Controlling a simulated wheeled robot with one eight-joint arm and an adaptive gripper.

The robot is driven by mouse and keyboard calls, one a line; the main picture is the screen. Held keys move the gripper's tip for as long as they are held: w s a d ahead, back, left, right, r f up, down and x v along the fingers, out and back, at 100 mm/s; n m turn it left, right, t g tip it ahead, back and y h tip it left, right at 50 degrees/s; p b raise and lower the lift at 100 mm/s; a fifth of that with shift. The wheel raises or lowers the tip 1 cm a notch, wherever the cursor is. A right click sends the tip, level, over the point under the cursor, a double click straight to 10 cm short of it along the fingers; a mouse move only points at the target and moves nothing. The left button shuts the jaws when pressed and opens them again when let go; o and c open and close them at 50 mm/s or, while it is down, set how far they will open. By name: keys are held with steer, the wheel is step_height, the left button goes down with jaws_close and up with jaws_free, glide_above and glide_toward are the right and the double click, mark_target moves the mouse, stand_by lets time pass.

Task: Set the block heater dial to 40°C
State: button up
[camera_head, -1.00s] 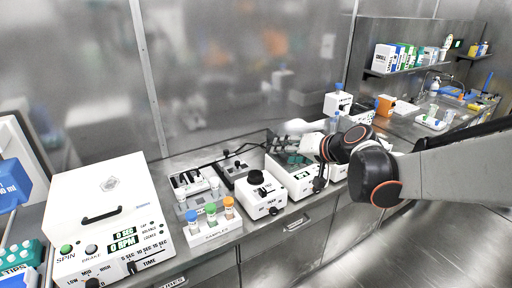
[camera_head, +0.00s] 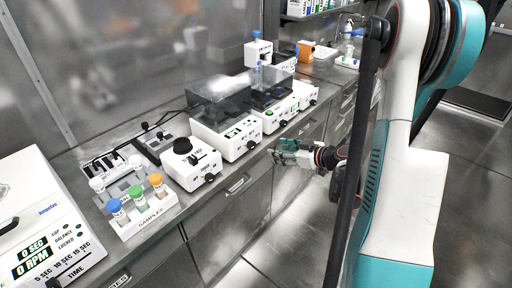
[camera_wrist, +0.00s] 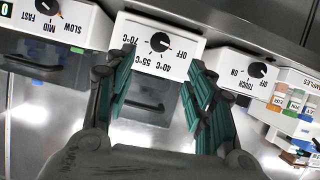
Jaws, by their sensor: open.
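The block heater (camera_head: 238,137) is a white box with a clear lid on the bench. In the wrist view its white front panel (camera_wrist: 142,28) appears upside down, labelled OFF, 40°C, 55°C and 70°C. Its black dial (camera_wrist: 160,41) has a small orange mark that points towards OFF. My gripper (camera_head: 284,153) is in front of the bench, facing the heater's front. In the wrist view my gripper (camera_wrist: 157,80) is open and empty, with its green-padded fingers on either side of the dial's line and apart from it.
A mixer (camera_wrist: 250,70) labelled OFF, TOUCH and ON and a unit (camera_wrist: 55,25) labelled SLOW, MID and FAST flank the heater. A rack of capped tubes (camera_head: 150,212) stands at the bench front. A large white centrifuge (camera_head: 40,225) is at the left. The floor before the bench is clear.

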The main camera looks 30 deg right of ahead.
mark_target(254, 146)
steer(key=b+x, duration=0.3)
steer(key=x, duration=0.9)
steer(key=shift+w+a+f, duration=0.15)
steer(key=shift+w+f, duration=0.05)
steer(key=shift+w, duration=0.05)
steer(key=c, duration=1.1)
